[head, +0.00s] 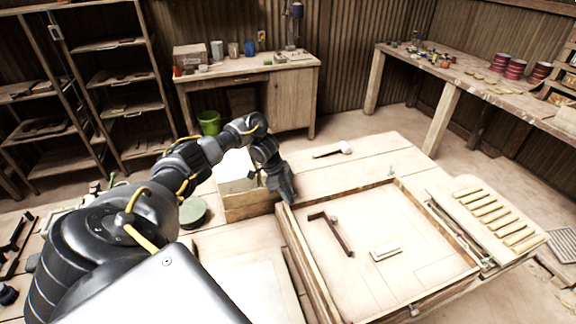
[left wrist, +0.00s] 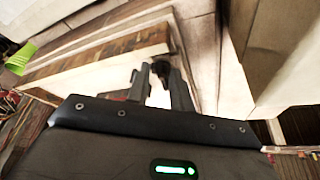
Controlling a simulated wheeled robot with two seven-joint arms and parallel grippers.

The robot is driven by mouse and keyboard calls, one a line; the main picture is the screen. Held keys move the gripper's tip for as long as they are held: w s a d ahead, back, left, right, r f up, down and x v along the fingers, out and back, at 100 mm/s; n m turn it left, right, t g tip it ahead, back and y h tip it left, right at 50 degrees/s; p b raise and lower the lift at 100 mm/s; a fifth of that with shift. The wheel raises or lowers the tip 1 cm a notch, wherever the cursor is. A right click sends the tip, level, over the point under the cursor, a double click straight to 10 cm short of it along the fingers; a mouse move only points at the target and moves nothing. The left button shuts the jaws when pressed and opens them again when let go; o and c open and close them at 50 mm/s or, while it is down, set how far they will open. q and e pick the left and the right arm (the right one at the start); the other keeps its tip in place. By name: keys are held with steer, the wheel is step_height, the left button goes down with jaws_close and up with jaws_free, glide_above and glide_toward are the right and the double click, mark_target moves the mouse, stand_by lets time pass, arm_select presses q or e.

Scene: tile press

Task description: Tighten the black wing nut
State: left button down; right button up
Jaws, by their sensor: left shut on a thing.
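My left gripper (head: 286,195) reaches down at the near-left back corner of a shallow wooden frame (head: 345,194) on the workbench. In the left wrist view the two dark fingers (left wrist: 162,88) are close together, with a small dark part, seemingly the black wing nut (left wrist: 165,68), between their tips beside wooden boards. The fingers are shut on it. Its wings are mostly hidden, and I cannot tell its angle. In the head view the gripper covers it. My right gripper is in neither view.
A hammer (head: 333,151) lies behind the frame. A pale box (head: 238,175) stands left of the gripper.

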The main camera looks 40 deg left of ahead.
arm_select(q)
steer(key=c, duration=2.2)
jaws_free()
steer(key=shift+m, duration=0.4)
steer(key=c, duration=1.4)
jaws_free()
steer(key=shift+w+f, duration=0.1)
steer(key=shift+o, duration=0.2)
steer(key=v, duration=1)
steer(key=shift+a+r+p, duration=0.3)
steer(key=shift+r+p, duration=0.05)
steer(key=shift+p, duration=0.05)
steer(key=shift+w, duration=0.1)
